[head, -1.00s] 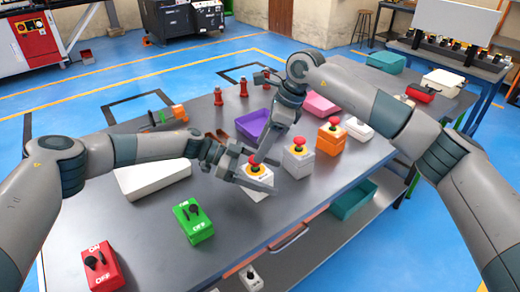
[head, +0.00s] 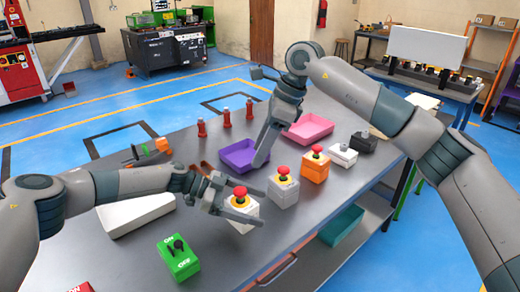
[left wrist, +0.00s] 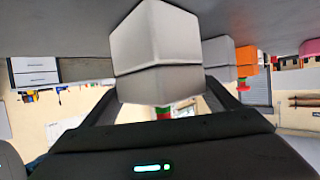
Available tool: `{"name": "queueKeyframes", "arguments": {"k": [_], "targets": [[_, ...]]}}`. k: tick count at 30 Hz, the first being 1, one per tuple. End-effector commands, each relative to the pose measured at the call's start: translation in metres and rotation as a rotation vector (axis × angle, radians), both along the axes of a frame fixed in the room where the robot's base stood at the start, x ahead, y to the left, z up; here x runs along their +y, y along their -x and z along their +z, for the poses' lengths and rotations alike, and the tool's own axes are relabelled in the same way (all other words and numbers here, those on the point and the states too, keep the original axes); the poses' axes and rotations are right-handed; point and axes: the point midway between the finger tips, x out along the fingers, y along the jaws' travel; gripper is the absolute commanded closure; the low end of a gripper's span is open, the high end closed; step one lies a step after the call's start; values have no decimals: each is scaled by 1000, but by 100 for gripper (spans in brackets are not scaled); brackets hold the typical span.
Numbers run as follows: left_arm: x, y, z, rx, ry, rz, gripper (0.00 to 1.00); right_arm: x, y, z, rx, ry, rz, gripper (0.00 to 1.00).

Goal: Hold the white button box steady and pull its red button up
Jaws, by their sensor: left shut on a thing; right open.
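The white button box (head: 243,224) stands on the grey table, with a red button (head: 240,193) on a yellow ring on top. My left gripper (head: 243,208) is shut on the box, its fingers along the sides. In the upside-down left wrist view the white box (left wrist: 158,45) sits between the fingers, with a small red and green part (left wrist: 163,113) at its button end. My right gripper (head: 260,160) is open and empty, pointing down beside the purple tray, up and to the right of the red button and apart from it.
A grey box with a red button (head: 283,192) and an orange one (head: 315,168) stand to the right. The purple tray (head: 236,160) lies behind. A green switch box (head: 178,258) is in front, and a white wedge-shaped block (head: 130,215) lies left.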

Motion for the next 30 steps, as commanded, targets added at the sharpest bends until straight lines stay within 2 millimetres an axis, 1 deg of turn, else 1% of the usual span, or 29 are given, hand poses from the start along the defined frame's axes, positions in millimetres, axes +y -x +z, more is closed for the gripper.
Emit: {"name": "queueKeyframes", "arguments": {"k": [2, 3, 5, 13, 17, 20, 23, 30], "targets": [[0, 0, 0, 0, 0, 0, 46, 0, 0, 0, 0, 0, 0, 52], [0, 0, 0, 0, 0, 0, 13, 0, 0, 0, 0, 0, 0, 52], [0, 0, 0, 0, 0, 0, 0, 0, 0, 0, 0, 0, 0, 52], [1, 0, 0, 0, 0, 0, 0, 0, 0, 0, 0, 0, 0, 52], [6, -1, 2, 0, 0, 1, 0, 0, 0, 0, 0, 0, 0, 52], [14, -2, 6, 0, 0, 1, 0, 0, 0, 0, 0, 0, 0, 52], [26, -5, 11, -1, 0, 3, 0, 0, 0, 0, 0, 0, 0, 52], [64, -10, 27, -2, 0, 4, 0, 0, 0, 0, 0, 0, 0, 52]]}}
